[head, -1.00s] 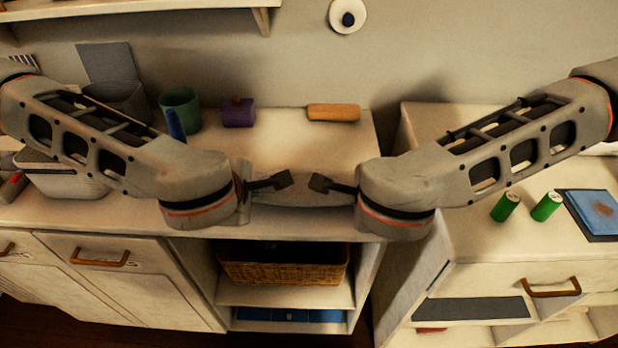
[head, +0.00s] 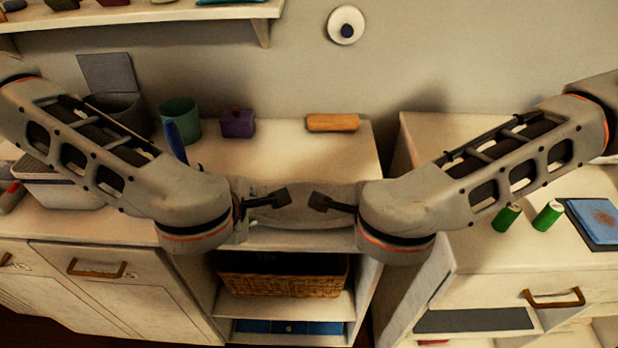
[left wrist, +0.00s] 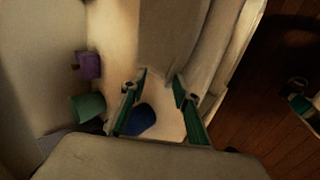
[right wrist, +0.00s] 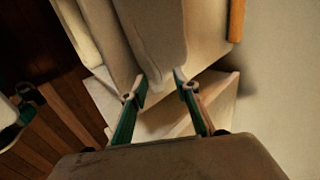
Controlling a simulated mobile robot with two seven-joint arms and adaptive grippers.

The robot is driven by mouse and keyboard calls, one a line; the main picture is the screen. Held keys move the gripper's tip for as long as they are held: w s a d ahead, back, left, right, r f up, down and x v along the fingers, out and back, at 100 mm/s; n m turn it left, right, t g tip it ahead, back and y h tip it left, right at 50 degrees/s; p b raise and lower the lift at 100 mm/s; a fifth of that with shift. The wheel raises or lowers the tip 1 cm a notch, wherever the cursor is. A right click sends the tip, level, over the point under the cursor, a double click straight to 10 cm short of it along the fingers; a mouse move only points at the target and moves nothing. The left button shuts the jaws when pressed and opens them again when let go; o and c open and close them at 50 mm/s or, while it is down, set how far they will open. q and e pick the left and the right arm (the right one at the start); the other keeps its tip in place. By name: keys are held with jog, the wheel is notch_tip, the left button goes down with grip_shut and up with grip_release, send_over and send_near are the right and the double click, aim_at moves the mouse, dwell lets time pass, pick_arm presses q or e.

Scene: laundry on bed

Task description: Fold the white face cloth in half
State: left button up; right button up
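A pale greyish-white piece (head: 304,219), seemingly the face cloth, lies between my two grippers at the front of the counter. Its ends are partly hidden by my wrists. My left gripper (head: 288,197) reaches in from the left; in the left wrist view a gap shows between its fingertips (left wrist: 159,77), with the pale piece (left wrist: 172,45) just beyond. My right gripper (head: 314,202) reaches in from the right; its fingertips (right wrist: 160,78) are also apart, with the near end of the pale piece (right wrist: 156,45) at them. I cannot tell whether either touches it.
A purple pot (head: 237,123), a green cup (head: 180,117) and a wooden block (head: 332,123) stand at the back of the counter (head: 290,145). Two green cylinders (head: 547,216) and a blue item (head: 598,220) are on the right cabinet. A basket (head: 283,275) sits in the shelf below.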

pick_arm(q)
jog(key=shift+r, duration=0.1)
pick_arm(e)
jog(key=shift+r, duration=0.15)
